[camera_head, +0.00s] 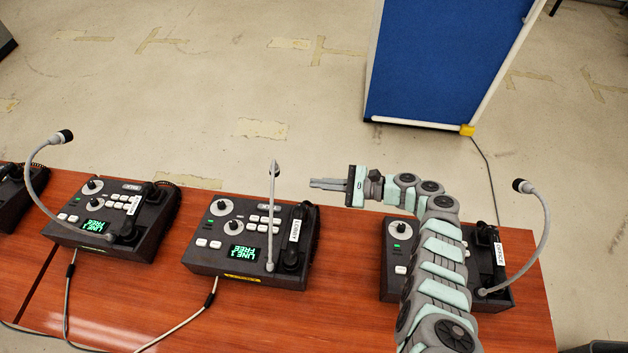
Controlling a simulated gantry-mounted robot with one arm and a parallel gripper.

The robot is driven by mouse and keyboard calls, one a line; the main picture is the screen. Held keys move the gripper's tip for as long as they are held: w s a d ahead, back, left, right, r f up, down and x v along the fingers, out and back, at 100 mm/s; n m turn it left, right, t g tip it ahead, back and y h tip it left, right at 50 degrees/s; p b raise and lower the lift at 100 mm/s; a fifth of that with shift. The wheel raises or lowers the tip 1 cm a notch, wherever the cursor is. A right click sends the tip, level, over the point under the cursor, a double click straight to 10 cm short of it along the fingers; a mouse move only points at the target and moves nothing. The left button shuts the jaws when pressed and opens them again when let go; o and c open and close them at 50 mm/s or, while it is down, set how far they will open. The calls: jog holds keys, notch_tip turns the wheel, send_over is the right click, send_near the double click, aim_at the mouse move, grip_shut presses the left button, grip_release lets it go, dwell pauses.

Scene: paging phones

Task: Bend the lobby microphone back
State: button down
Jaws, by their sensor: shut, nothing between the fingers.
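Several paging phones stand in a row on the table, each with a gooseneck microphone. The left phone's microphone (45,170) curves out to the left, and the right phone's microphone (543,215) curves out to the right.
The reddish wooden table (345,320) has bare room between the middle and right phones. My arm covers part of the right phone (395,258). Cables (190,320) run off the front of the phones. A blue partition (440,60) stands on the floor behind.

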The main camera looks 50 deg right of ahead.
aim_at(271, 199)
jog(key=w+a+r+p, duration=0.2)
jog(key=w+a, duration=0.3)
jog(key=w, duration=0.2)
jog(key=shift+w, duration=0.4)
jog(key=shift+r, duration=0.1)
